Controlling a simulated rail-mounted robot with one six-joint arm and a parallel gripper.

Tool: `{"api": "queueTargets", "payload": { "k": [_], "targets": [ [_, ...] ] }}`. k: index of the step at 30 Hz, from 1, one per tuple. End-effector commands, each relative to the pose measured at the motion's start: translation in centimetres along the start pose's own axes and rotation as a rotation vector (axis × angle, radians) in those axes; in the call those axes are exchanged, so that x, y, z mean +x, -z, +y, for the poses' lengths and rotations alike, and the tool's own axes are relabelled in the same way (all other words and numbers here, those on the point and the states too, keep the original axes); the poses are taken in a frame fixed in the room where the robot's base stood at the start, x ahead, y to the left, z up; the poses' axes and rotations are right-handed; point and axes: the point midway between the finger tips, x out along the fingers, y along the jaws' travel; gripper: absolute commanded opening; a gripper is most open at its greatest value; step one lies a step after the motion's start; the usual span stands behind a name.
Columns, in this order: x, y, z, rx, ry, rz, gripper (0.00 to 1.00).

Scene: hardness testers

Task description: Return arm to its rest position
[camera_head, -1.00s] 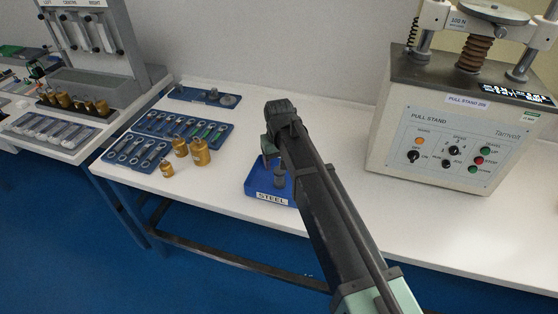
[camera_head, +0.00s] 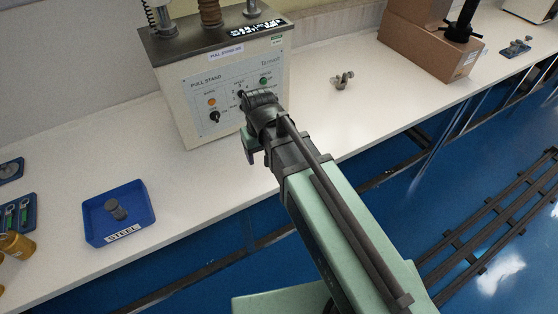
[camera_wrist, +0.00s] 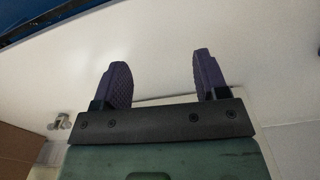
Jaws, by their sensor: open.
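My arm reaches up from the bottom of the head view, with its end in front of the pull stand. My gripper (camera_wrist: 162,85) shows in the wrist view with its two dark fingers apart and nothing between them. Below the fingers the wrist view shows the white bench top (camera_wrist: 150,40). The pull stand (camera_head: 232,85) is a cream box with a dark top and a control panel. My arm's end overlaps its lower right part in the picture; I cannot tell the gap.
A blue STEEL tray (camera_head: 95,228) holding a grey cylinder (camera_head: 116,209) sits on the bench at left. Brass weights (camera_head: 17,245) stand at the far left edge. A small metal fitting (camera_head: 342,80) and a cardboard box (camera_head: 425,50) are at right. Floor rails (camera_head: 490,220) lie at lower right.

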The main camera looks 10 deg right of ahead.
Motion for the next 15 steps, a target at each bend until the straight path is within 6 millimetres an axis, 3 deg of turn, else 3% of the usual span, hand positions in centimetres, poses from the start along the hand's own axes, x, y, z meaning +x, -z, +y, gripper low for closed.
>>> {"api": "queueTargets", "payload": {
  "k": [1, 3, 5, 8, 15],
  "targets": [
    [0.0, -3.8, 3.5, 0.084, 0.001, 0.0, 0.67],
    [0.0, -6.8, 6.7, 0.171, 0.001, 0.0, 0.67],
    [0.0, -8.2, 8.2, 0.216, 0.001, 0.0, 0.67],
    [0.0, -8.9, 9.1, 0.242, 0.0, 0.0, 0.67],
    [0.0, -8.6, 9.1, 0.239, 0.0, 0.0, 0.67]
  ]
}}
